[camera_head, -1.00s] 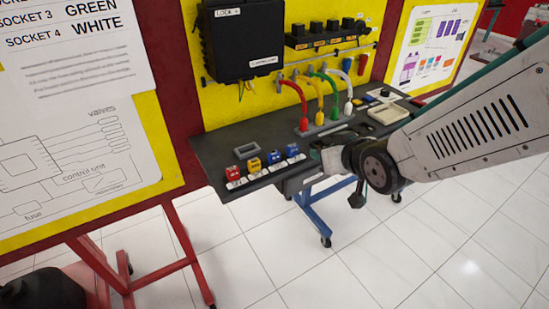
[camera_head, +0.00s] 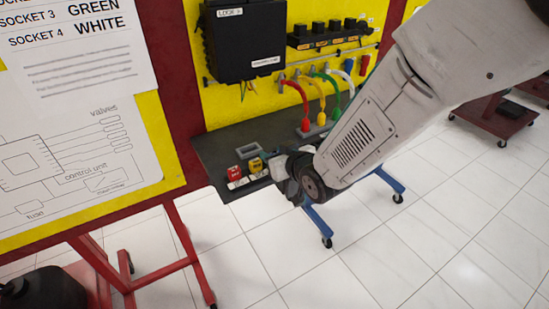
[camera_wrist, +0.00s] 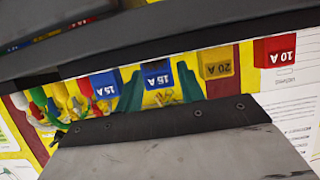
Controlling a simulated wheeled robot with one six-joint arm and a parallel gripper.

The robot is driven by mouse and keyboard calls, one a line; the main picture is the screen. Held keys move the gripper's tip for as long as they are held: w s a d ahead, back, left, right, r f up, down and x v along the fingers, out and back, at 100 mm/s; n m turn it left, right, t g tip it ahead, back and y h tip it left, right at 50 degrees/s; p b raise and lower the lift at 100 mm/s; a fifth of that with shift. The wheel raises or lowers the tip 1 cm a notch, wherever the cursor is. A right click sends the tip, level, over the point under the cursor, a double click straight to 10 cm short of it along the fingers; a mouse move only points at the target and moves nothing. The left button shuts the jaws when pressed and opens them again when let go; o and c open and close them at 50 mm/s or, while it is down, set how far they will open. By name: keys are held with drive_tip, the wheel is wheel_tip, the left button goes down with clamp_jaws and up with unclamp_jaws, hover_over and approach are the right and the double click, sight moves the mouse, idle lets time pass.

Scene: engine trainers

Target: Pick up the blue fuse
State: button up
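In the wrist view a blue fuse marked 15 A (camera_wrist: 157,75) lies between the two green fingers of my gripper (camera_wrist: 160,92). The fingers stand apart on either side of it, and a gap seems to show beside the fuse. A second blue 15 A fuse (camera_wrist: 106,84) is just left of the fingers. A yellow 20 A fuse (camera_wrist: 216,62) and a red 10 A fuse (camera_wrist: 275,51) are to the right. In the head view my gripper (camera_head: 279,168) is at the front of the shelf and hides the blue fuses.
The red fuse (camera_head: 233,173) and yellow fuse (camera_head: 255,165) sit on the dark shelf (camera_head: 214,152) in the head view. Coloured cables (camera_head: 303,95) rise behind my arm. A black box (camera_head: 245,42) hangs on the yellow panel above. White tiled floor lies in front.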

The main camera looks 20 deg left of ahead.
drive_tip(key=c, duration=0.7)
drive_tip(key=shift+r, duration=0.1)
